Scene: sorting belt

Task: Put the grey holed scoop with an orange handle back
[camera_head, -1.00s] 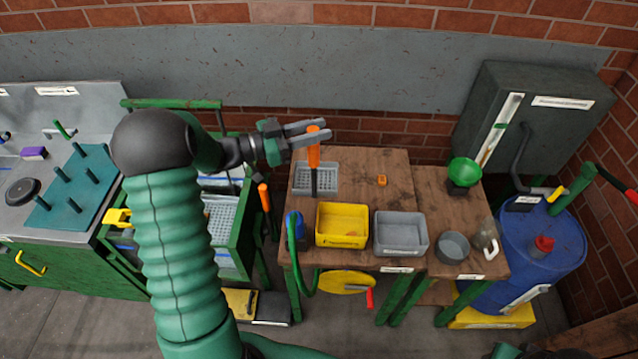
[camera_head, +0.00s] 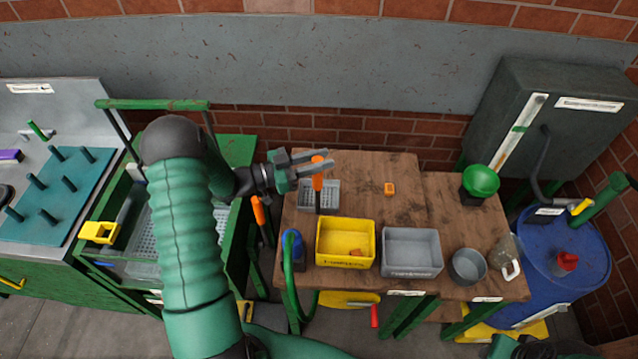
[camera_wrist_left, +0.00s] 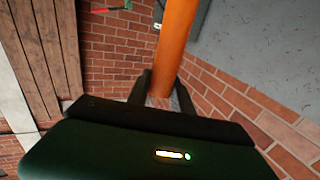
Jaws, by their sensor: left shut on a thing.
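My left gripper (camera_head: 308,166) is shut on the orange handle of the scoop (camera_head: 317,179). The handle is upright, and a dark shaft hangs below it in front of the grey basket-like tray (camera_head: 331,199) at the back left of the wooden table. I cannot tell whether the scoop's lower end touches the tray; its holed part is not clear. In the left wrist view the orange handle (camera_wrist_left: 176,45) stands between the dark fingers.
A yellow bin (camera_head: 345,262) and a grey bin (camera_head: 411,272) stand at the table front. A small orange block (camera_head: 390,189) lies behind them. Another orange handle (camera_head: 258,211) hangs beside the green cart.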

